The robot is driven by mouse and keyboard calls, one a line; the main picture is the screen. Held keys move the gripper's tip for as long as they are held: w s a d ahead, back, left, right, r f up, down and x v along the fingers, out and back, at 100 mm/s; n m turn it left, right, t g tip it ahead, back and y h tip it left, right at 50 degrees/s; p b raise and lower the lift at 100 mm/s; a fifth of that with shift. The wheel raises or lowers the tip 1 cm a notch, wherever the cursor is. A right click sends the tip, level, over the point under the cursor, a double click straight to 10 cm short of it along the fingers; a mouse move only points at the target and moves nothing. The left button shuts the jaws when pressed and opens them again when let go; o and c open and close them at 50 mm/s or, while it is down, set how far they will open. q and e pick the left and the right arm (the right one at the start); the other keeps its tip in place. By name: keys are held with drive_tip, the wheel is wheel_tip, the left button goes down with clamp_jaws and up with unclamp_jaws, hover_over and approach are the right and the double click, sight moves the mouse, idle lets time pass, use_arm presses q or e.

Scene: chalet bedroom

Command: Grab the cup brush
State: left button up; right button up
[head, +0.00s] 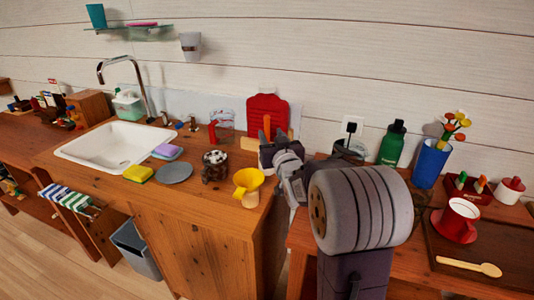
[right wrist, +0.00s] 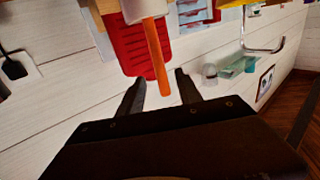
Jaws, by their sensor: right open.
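An orange upright handle, which looks like the cup brush's (head: 267,125), rises in front of the red board at the back of the wooden counter. In the right wrist view the orange handle (right wrist: 157,58) extends from a pale holder, its free end between the fingertips in the picture. My right gripper (head: 270,150) is open at the counter's back right; in the right wrist view its fingers (right wrist: 160,78) are apart, with no visible contact on the handle. The brush's head is hidden. My left gripper is not in view.
The red board (head: 268,106) stands against the wall.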

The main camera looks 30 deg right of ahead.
sight(268, 131)
drive_tip(key=x, duration=0.5)
drive_tip(key=shift+w+f, duration=0.15)
drive_tip(key=shift+w, duration=0.05)
drive_tip(key=shift+s, duration=0.1)
drive_tip(key=shift+c, duration=1)
clamp_jaws()
